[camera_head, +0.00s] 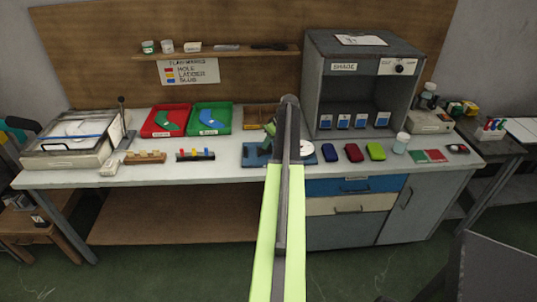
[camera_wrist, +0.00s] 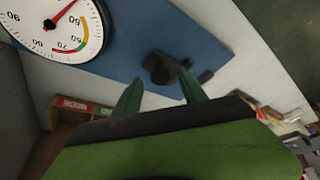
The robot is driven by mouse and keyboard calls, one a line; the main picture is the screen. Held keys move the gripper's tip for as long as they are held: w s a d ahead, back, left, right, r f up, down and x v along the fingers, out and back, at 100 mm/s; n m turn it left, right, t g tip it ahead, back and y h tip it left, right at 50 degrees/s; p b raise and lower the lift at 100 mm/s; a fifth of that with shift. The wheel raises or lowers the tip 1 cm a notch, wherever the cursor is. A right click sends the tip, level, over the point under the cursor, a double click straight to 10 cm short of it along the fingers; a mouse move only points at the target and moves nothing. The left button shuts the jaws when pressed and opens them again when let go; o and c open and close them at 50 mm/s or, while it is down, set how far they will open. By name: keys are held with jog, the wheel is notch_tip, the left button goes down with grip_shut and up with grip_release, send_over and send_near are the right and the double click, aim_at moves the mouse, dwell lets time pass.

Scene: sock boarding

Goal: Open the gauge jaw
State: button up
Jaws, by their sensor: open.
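The gauge has a blue base plate (camera_head: 257,155) on the white bench, mostly behind my arm in the head view. Its white dial (camera_wrist: 52,25) has a red needle pointing up and right, and it also shows beside my arm in the head view (camera_head: 304,152). A black fitting with a round knob (camera_wrist: 160,70), which looks like the gauge jaw, sits on the blue plate (camera_wrist: 115,60). My gripper (camera_wrist: 160,86) is open and empty, its two green fingertips apart just short of the black fitting. I cannot tell its height above the plate or whether the jaw is open.
Right of the gauge lie a blue (camera_head: 316,149), a red (camera_head: 353,152) and a green (camera_head: 376,151) pad. The grey shade booth (camera_head: 312,85) stands behind them. Red (camera_head: 184,109) and green (camera_head: 224,108) trays and a wooden tray (camera_head: 257,110) stand behind on the left.

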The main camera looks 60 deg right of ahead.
jog(key=shift+w+f, duration=0.25)
jog(key=shift+f, duration=0.3)
jog(key=shift+r, duration=0.1)
grip_shut()
dwell(0.9)
